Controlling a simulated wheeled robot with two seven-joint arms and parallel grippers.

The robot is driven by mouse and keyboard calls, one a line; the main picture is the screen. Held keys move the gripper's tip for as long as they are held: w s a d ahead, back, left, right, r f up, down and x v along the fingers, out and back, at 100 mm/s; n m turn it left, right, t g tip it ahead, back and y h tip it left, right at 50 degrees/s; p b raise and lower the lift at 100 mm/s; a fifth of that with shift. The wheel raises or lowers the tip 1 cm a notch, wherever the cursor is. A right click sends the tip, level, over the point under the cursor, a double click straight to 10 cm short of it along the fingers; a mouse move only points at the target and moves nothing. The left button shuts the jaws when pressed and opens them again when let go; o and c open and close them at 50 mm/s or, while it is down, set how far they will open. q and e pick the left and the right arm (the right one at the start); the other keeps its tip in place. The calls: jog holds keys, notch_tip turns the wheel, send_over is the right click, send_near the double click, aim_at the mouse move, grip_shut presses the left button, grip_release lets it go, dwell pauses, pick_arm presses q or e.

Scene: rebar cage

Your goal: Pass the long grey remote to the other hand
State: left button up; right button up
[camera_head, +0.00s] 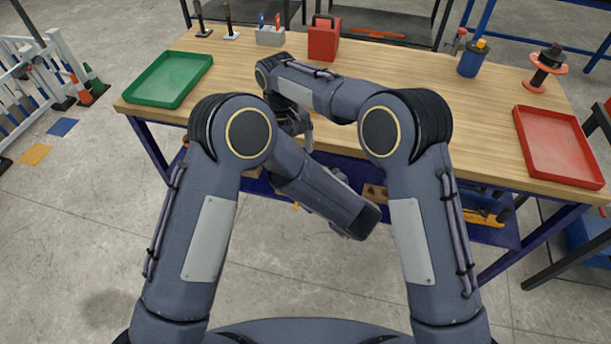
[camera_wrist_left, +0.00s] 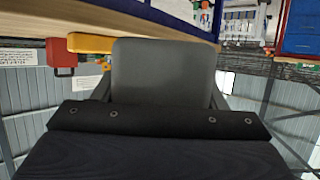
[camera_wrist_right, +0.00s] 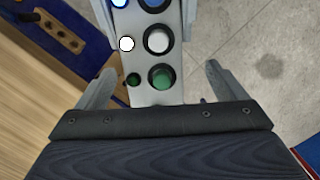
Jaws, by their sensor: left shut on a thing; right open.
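The long grey remote (camera_wrist_right: 142,72) shows in the right wrist view, its pale face carrying round white, green and dark buttons. Its near end lies between the spread fingers of my right gripper (camera_wrist_right: 158,78), which is open. The left finger looks close to the remote's edge; a wider gap shows on the right. In the left wrist view the remote appears as a plain dark grey block (camera_wrist_left: 163,72), and my left gripper (camera_wrist_left: 163,92) is shut on it. In the head view my arms hide the remote and most of both grippers.
The wooden workbench (camera_head: 460,130) holds a green tray (camera_head: 168,79) at left, a red tray (camera_head: 557,146) at right, and a red box (camera_head: 323,38) and blue container (camera_head: 473,58) at the back. Its lower blue shelf carries a yellow tool (camera_head: 482,216). Floor before the bench is clear.

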jog(key=r, duration=0.5)
jog(key=w+r, duration=0.1)
jog(key=r, duration=0.2)
jog(key=shift+a, duration=0.3)
jog(key=s+d+r+m+t+y, duration=0.15)
jog(key=s+d+r, duration=0.35)
jog(key=d, duration=0.5)
jog(key=s+d+r+m+t+y, duration=0.15)
jog(key=s+d+r, duration=0.3)
jog(key=d, duration=0.45)
jog(key=s+d+f+m+t+y, duration=0.1)
jog(key=s+d+f+m+t, duration=0.1)
jog(key=s, duration=0.8)
jog(key=s+d+f+m+t, duration=0.2)
jog(key=s+d+f, duration=0.3)
jog(key=s, duration=0.6)
jog(key=shift+s+f+m+y, duration=0.15)
jog(key=shift+f+m+y, duration=0.3)
jog(key=shift+m, duration=0.35)
